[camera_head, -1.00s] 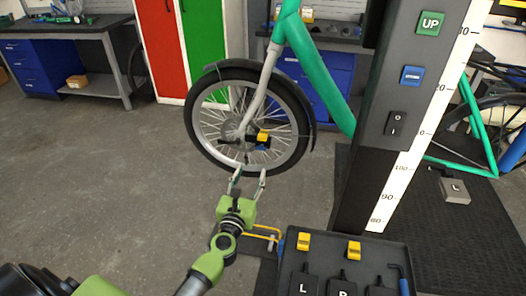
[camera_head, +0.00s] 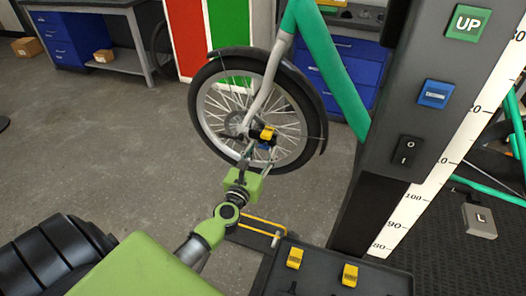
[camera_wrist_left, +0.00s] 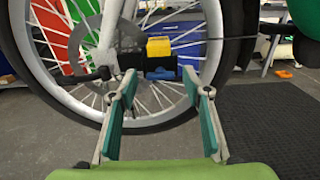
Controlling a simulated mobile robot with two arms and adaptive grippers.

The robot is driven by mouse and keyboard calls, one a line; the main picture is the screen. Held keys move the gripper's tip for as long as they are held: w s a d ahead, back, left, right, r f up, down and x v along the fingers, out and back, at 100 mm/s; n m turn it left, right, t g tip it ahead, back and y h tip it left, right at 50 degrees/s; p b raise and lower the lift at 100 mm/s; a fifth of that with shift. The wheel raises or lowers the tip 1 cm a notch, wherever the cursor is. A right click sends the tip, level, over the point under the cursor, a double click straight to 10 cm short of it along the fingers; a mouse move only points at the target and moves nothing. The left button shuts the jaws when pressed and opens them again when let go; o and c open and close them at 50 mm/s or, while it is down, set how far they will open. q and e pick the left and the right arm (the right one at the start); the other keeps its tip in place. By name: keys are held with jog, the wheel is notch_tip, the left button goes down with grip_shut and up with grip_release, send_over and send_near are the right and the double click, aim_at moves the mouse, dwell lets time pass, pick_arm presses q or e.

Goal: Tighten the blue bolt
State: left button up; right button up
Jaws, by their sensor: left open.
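The front wheel (camera_head: 205,118) of a green bike hangs in the middle of the head view. At its hub is a small yellow block (camera_head: 267,132), with a small blue part (camera_head: 264,146) below it that looks like the blue bolt. In the left wrist view the blue part (camera_wrist_left: 161,74) sits under the yellow block (camera_wrist_left: 158,47), beside a dark fitting. My left gripper (camera_head: 258,157) is open and empty just in front of the hub. In the wrist view its two fingers (camera_wrist_left: 160,92) stand apart below and either side of the blue part. My right gripper is not in view.
A dark post with an UP button (camera_head: 467,22) and a height scale stands close on the right. A dark tray (camera_head: 320,268) with yellow pieces is at the bottom. Blue-drawered workbenches stand behind. The floor left of the wheel is clear.

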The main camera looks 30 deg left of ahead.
pick_arm(q)
jog(key=c, duration=1.1)
jog(key=m+p, duration=0.1)
jog(key=m, duration=0.3)
jog(key=m+p, duration=0.1)
jog(key=m, duration=0.3)
jog(key=shift+m+p, duration=0.35)
jog(key=shift+m, duration=0.05)
jog(key=m+p, duration=0.1)
jog(key=m, duration=0.3)
jog(key=shift+r+m, duration=0.1)
jog(key=shift+m, duration=0.2)
jog(key=m+p, duration=0.2)
jog(key=m, duration=0.2)
jog(key=m+p, duration=0.1)
jog(key=m, duration=0.4)
jog(key=m+p, duration=0.2)
jog(key=m, duration=0.2)
jog(key=shift+m, duration=0.3)
jog(key=m+p, duration=0.1)
jog(key=m, duration=0.3)
jog(key=shift+m+p, duration=0.3)
jog(key=shift+m, duration=2.2)
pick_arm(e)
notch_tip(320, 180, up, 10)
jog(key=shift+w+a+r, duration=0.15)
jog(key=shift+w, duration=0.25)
